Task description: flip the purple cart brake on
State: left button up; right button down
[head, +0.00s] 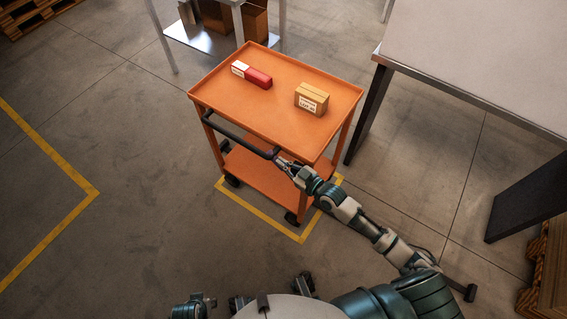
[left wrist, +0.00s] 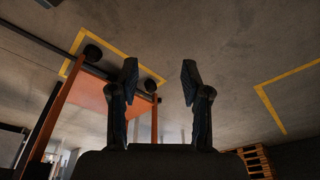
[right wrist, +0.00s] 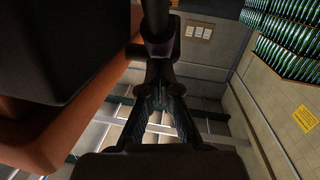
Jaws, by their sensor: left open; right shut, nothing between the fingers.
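The cart (head: 275,120) is orange, with two shelves, a dark push handle (head: 238,138) and black casters (head: 232,181). I cannot tell whether this is the brake. My left gripper (left wrist: 159,78) is open and empty, away from the cart.
A red and white box (head: 252,75) and a cardboard box (head: 311,98) sit on the cart top. A pale table (head: 480,60) stands to the right, and a shelf rack (head: 205,40) stands behind. Yellow floor lines (head: 262,222) frame the cart's base. The floor to the left is clear.

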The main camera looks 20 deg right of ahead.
jog(key=p, duration=0.1)
jog(key=w+g+p, duration=0.1)
jog(key=p, duration=0.1)
jog(key=shift+a+f+h+p, duration=0.2)
jog(key=shift+a+h+p, duration=0.1)
jog(key=shift+a+h, duration=0.1)
pick_arm(q)
jog(key=s+x, duration=0.2)
jog(key=x, duration=0.8)
jog(key=shift+s+f, duration=0.15)
jog(key=shift+s, duration=0.3)
pick_arm(e)
jog(key=shift+f, duration=0.2)
